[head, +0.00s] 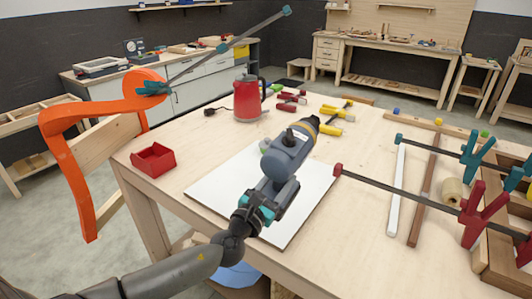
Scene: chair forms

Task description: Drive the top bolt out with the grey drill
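A grey drill (287,152) with a yellow band near its nose is above the white sheet. My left gripper (262,206), with teal parts, is shut around the lower end of the drill, and the drill's nose points away to the upper right. An orange curved chair form (66,152) stands at the left, off the table's edge. A grey bar clamp (190,69) with teal ends rests against its upper part. I cannot make out the top bolt in this view. My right gripper is not in view.
A white sheet (222,190) lies on the wooden table. A red bin (153,160) sits at its left corner, with a red kettle (246,100) farther back. Several screwdrivers lie beyond the drill. Another clamp (410,196), bars and a wooden crate crowd the right side.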

